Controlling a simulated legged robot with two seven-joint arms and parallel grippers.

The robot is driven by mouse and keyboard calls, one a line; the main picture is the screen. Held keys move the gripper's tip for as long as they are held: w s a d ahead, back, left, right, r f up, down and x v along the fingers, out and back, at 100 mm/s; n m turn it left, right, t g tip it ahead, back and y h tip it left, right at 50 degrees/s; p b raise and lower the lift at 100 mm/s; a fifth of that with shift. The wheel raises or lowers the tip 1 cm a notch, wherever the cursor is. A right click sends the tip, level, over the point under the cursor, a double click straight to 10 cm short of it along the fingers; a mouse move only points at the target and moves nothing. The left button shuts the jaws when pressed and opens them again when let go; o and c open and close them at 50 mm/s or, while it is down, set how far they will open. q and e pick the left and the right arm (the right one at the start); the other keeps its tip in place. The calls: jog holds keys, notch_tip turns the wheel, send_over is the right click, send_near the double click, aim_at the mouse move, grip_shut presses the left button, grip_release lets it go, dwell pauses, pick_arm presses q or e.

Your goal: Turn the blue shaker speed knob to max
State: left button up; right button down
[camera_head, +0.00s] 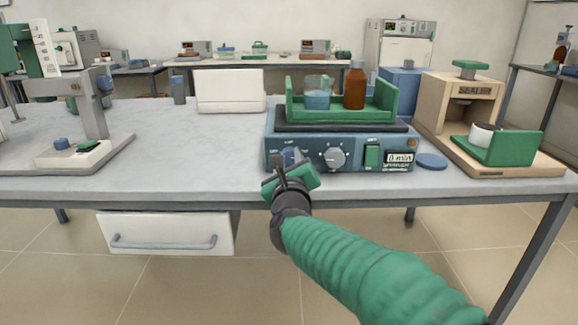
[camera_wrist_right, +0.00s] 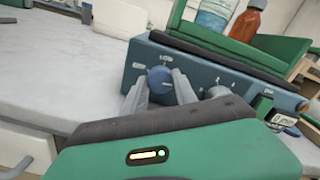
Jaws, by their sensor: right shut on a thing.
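The shaker (camera_head: 340,180) is a blue-grey box near the table's front edge, with a green tray (camera_head: 385,115) on top. Its front has a blue knob (camera_wrist_right: 160,79) at the left, a light grey knob (camera_head: 335,159), a green switch (camera_head: 372,156) and a display (camera_head: 399,158). My right gripper (camera_head: 289,160) is at the blue knob. In the right wrist view, its two grey fingers (camera_wrist_right: 158,92) stand on either side of this knob, shut on it. In the head view, the gripper hides much of the knob. My left gripper is not in view.
A beaker (camera_head: 317,95) and a brown bottle (camera_head: 354,86) stand in the shaker's tray. A sealer (camera_head: 465,110) stands to the right and a blue disc (camera_head: 432,161) lies beside the shaker. A stand (camera_head: 85,150) is at the left. The table between is mostly clear.

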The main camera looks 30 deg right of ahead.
jog(key=shift+f, duration=0.35)
jog(key=c, duration=1)
grip_release()
jog(key=shift+w, duration=0.1)
jog(key=shift+o, duration=0.2)
jog(key=shift+r, duration=0.2)
